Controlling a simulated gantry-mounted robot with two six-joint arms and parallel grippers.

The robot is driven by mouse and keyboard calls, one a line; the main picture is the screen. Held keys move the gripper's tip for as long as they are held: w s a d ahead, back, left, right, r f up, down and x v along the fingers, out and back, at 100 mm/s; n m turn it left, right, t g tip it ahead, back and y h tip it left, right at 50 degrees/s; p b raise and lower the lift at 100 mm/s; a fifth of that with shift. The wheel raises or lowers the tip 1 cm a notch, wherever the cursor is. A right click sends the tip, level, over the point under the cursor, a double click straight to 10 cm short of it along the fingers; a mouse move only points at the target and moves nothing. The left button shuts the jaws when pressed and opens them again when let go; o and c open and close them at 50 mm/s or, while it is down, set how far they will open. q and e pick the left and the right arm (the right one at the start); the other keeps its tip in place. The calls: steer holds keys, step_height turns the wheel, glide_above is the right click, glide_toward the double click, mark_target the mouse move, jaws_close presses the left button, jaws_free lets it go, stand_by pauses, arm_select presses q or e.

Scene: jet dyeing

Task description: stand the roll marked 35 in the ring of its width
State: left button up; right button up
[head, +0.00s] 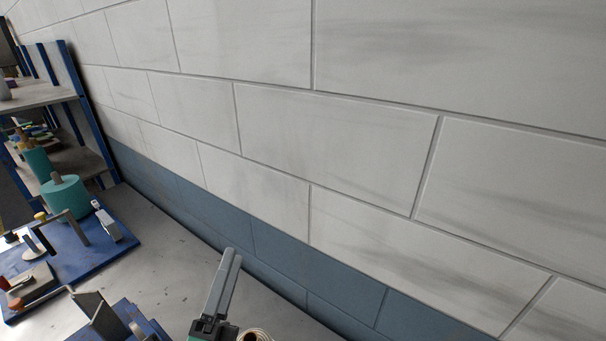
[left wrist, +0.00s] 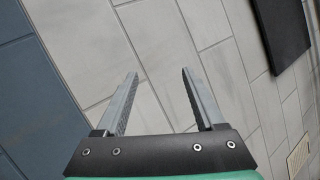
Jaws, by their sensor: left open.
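My left gripper (head: 230,256) is at the bottom middle of the head view, with its fingers pointing up toward the wall. In the left wrist view, my left gripper (left wrist: 158,72) is open, with nothing between its fingers. A pale, brownish round thing (head: 256,335), perhaps a roll, is cut off by the bottom edge just right of my left gripper. No number 35 can be read, and I cannot make out a ring for a roll. My right gripper is not in view.
A blue board (head: 88,253) at left holds a teal spool (head: 67,196) and metal fittings. Behind it stands a blue-framed shelf (head: 45,95) with a teal bottle-like thing (head: 37,163). Grey table surface (head: 160,240) is clear in the middle. A block wall (head: 330,140) rises behind.

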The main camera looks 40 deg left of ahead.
arm_select(q)
steer(key=w+d+r+n+t, duration=0.1)
steer(key=w+r+n, duration=0.1)
steer(key=r+n, duration=0.45)
steer(key=w+d+r+n, duration=0.2)
steer(key=r+n, duration=0.3)
steer(key=r, duration=0.2)
steer(key=d+r+n+t+h, duration=0.1)
steer(key=d+r+t+h, duration=0.1)
steer(key=d+r+h, duration=0.4)
steer(key=s+d+r+n+t+h, duration=0.1)
steer(key=d+r+t+h, duration=0.2)
steer(key=d+r+h, duration=0.3)
step_height(320, 180, up, 5)
steer(key=shift+s+f+t+h, duration=0.1)
steer(key=shift+s+t+h, duration=0.2)
steer(key=shift+h, duration=0.5)
